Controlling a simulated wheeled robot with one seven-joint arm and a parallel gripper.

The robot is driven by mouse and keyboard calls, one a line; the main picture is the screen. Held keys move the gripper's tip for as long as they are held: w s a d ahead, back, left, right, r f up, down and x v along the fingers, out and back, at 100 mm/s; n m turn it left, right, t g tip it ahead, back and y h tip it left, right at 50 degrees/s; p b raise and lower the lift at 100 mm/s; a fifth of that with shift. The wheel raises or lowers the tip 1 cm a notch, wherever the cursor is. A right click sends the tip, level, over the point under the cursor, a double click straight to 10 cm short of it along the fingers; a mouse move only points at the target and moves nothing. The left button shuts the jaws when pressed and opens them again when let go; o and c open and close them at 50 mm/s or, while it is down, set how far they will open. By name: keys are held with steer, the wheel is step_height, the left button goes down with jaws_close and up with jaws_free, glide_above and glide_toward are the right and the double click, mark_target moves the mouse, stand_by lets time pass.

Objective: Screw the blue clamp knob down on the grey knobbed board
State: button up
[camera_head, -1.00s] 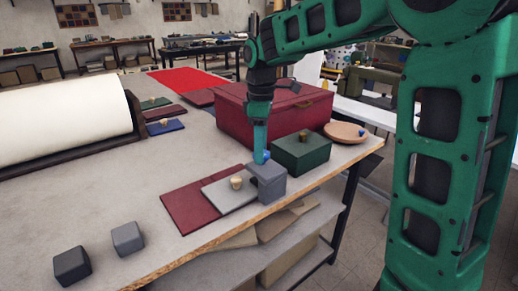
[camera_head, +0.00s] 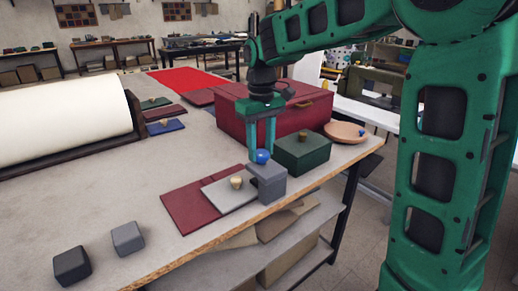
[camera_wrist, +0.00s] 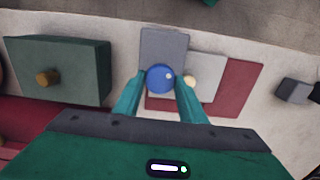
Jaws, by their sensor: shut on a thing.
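The blue clamp knob (camera_head: 262,156) is a round blue ball on top of a grey block (camera_head: 268,186). My gripper (camera_head: 261,154) points down from above, with its two green fingers shut on the knob; in the wrist view the knob (camera_wrist: 160,78) shows between the fingertips. The flat light-grey board (camera_head: 222,198) carries a small beige knob (camera_head: 237,182) and lies on a dark red panel (camera_head: 182,210). The grey block stands at the board's right end, near the table's front edge. I cannot see any thread under the blue knob.
A green box (camera_head: 302,154) with a brass knob stands close right of the block. A large dark red case (camera_head: 238,118) is behind it. A wooden dish (camera_head: 345,131) is at the right corner. Two loose blocks (camera_head: 128,238) (camera_head: 72,266) sit at front left. The table's middle is clear.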

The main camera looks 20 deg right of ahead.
mark_target(261, 152)
steer(key=shift+w+r+m, duration=0.1)
steer(key=shift+m, duration=0.6)
steer(key=o, duration=1)
step_height(261, 152, up, 11)
steer(key=shift+f, duration=0.15)
